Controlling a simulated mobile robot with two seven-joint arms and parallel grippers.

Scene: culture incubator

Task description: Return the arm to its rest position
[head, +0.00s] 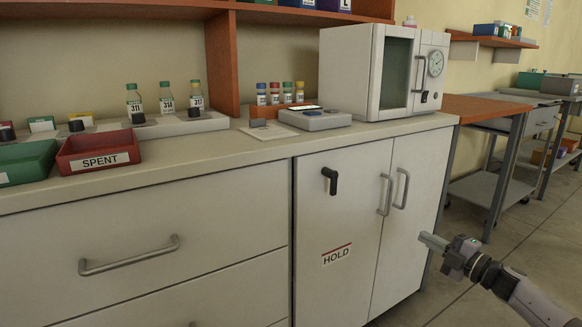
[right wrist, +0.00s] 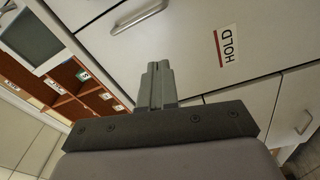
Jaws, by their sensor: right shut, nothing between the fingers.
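My right gripper (head: 433,241) is at the lower right in the head view, in front of the right end of the white cabinet. Its fingers are closed together and empty. In the right wrist view the two fingers (right wrist: 157,86) lie side by side with nothing between them, with cabinet fronts behind them. The cabinet doors (head: 360,220) are shut, with a black handle, two grey handles and a HOLD label (head: 337,254). The label also shows in the right wrist view (right wrist: 228,46). My left gripper is not in view.
The counter carries a red SPENT tray (head: 98,151), a green tray (head: 24,162), several bottles, a flat grey device (head: 313,118) and a white incubator (head: 383,72) with its door shut. An orange-topped table (head: 489,107) stands to the right. Open floor lies at the lower right.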

